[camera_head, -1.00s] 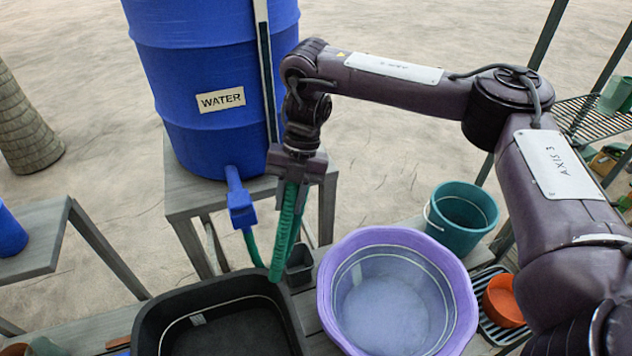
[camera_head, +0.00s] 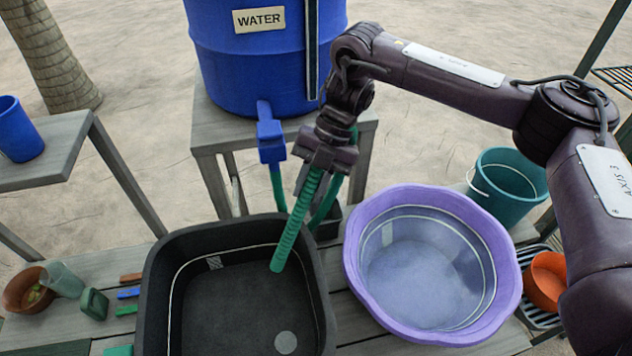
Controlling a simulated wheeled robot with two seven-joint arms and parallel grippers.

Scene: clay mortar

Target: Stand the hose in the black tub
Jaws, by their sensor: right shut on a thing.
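The green ribbed hose (camera_head: 297,222) runs from the blue tap (camera_head: 271,140) of the water barrel. My right gripper (camera_head: 325,160) is shut on the hose just right of the tap. The hose's free end hangs down and to the left, over the inside of the black tub (camera_head: 158,290) near its right wall. I cannot tell whether the end touches the tub's floor. A loop of the hose hangs behind the gripper. My left gripper is not in view.
A purple basin (camera_head: 512,290) stands right of the tub, with a teal bucket (camera_head: 508,185) behind it. The blue barrel (camera_head: 225,65) stands on a wooden stand. Left of the tub lie a brown bowl (camera_head: 25,290), a green cup (camera_head: 62,280) and small blocks.

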